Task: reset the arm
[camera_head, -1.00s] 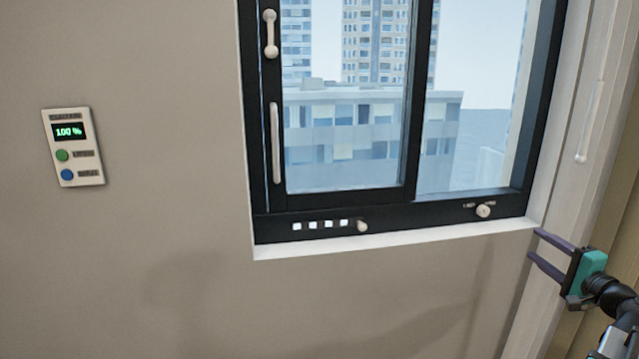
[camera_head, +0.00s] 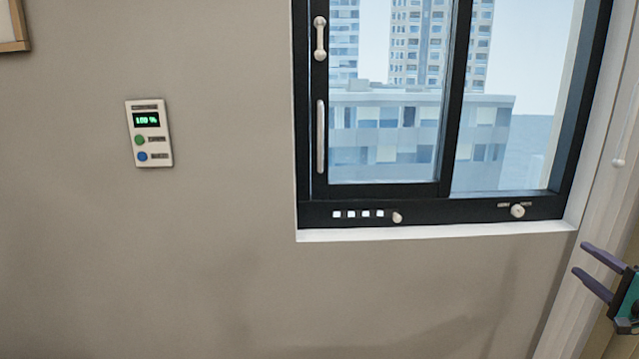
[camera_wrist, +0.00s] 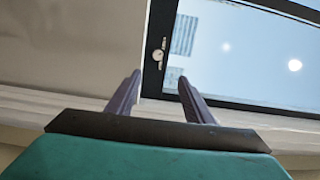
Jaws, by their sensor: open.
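My gripper (camera_head: 580,257) is at the right edge of the head view, below and right of the window's lower corner. Its two dark purple fingers are apart, with nothing between them. Most of my arm is outside the head view. In the wrist view my gripper (camera_wrist: 158,82) shows its two fingers spread and empty in front of the teal body. The window's dark frame lies beyond the fingertips there; I cannot tell how far.
A dark-framed sliding window (camera_head: 400,209) with handles and a knob (camera_head: 517,210) fills the upper right. A white wall panel (camera_head: 149,134) with a green display and two buttons is left of it. A framed item (camera_head: 14,46) shows at top left. The wall below is bare.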

